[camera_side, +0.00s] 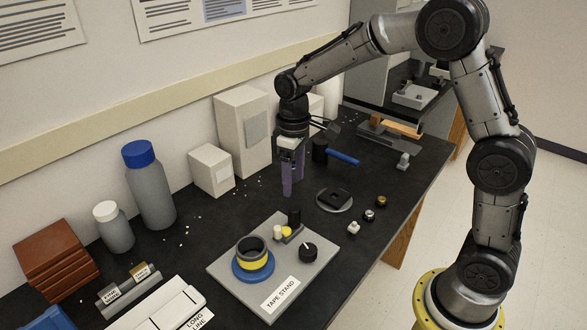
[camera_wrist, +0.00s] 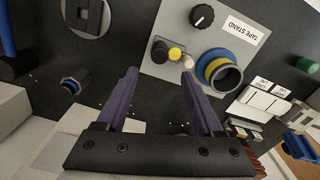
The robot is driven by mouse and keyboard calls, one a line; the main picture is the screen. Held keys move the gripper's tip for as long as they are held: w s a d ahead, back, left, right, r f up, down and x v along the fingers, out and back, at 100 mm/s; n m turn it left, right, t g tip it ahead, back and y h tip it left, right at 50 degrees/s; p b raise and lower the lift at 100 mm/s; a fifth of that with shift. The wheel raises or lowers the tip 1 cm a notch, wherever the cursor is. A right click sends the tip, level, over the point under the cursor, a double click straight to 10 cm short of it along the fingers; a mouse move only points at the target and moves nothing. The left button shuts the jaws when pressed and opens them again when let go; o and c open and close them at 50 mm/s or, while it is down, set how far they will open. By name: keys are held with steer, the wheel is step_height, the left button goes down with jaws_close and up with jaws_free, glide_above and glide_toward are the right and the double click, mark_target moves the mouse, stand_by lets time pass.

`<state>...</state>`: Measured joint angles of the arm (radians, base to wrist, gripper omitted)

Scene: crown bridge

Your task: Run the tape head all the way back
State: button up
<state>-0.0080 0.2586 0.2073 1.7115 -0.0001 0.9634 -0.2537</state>
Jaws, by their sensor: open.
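The tape stand (camera_side: 232,283) is a grey plate lying on the black bench, with a "TAPE STAND" label; it also shows in the wrist view (camera_wrist: 174,24). On it stand a dark cup in a yellow and blue ring (camera_side: 254,266) and a black knob (camera_side: 308,252) with a white pointer. I cannot tell for sure which part is the tape head. My gripper (camera_side: 288,191) has purple fingers, open and empty, above the bench behind the plate.
White boxes (camera_side: 243,140) and a blue-capped bottle (camera_side: 150,190) stand along the wall. Right of the plate are a round dark fixture (camera_side: 334,200) and several small knobs. A "LONG LINE" block (camera_side: 165,308) lies at front left. Small white bits are scattered on the bench.

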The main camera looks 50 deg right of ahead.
steer(key=shift+r, duration=1.2)
steer(key=s+r+t, duration=0.4)
steer(key=s+r, duration=0.8)
steer(key=r, duration=0.1)
steer(key=s+f+m+t, duration=0.1)
steer(key=s+f+m, duration=0.2)
steer(key=s, duration=0.9)
step_height(320, 180, down, 2)
steer(key=shift+s+d+f+t, duration=0.1)
steer(key=shift+s+d+t, duration=0.05)
steer(key=shift+s+t, duration=0.2)
